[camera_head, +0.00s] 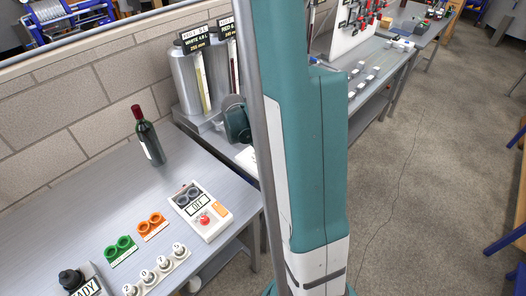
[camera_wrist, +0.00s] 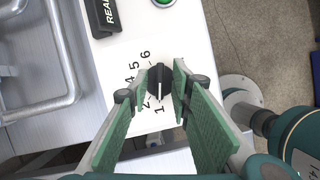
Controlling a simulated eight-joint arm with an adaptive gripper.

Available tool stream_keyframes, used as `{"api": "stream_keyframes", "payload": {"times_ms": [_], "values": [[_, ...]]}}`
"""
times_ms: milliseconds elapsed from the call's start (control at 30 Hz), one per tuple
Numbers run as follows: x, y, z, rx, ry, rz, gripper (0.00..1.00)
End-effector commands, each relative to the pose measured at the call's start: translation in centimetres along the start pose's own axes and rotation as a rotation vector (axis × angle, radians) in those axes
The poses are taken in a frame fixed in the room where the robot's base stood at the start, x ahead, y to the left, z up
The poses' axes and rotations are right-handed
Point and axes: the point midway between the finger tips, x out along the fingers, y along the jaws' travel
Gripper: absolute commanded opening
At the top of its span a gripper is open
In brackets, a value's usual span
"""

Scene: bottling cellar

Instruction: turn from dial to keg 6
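In the wrist view a black dial knob (camera_wrist: 160,72) with a white pointer line stands on a white panel (camera_wrist: 205,62). Numbers up to 6 curve around its left side; 6 is at the upper left, 1 below, and 3 is covered by a finger. The pointer line faces down the picture, roughly toward 1. My gripper (camera_wrist: 160,80) has its two green-padded fingers on either side of the knob, with narrow gaps seeming to show. In the head view my arm covers the gripper and the dial.
In the head view a bottle (camera_head: 149,138), a white OFF box (camera_head: 203,210) and metal vessels (camera_head: 188,80) stand on benches.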

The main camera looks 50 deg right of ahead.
Motion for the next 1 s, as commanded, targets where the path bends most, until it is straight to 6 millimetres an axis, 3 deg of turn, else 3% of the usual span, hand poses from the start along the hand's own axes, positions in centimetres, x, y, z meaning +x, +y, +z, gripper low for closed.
{"api": "stream_keyframes", "payload": {"times_ms": [133,333,733,1000], "values": [[-0.01,0.0,0.0,0.0,0.0,0.0,0.22],[-0.02,0.0,0.0,0.0,0.0,0.0,0.0],[0.02,0.05,-0.02,0.027,0.0,-0.011,0.0],[0.09,0.15,-0.04,0.137,0.0,-0.057,0.0]]}}
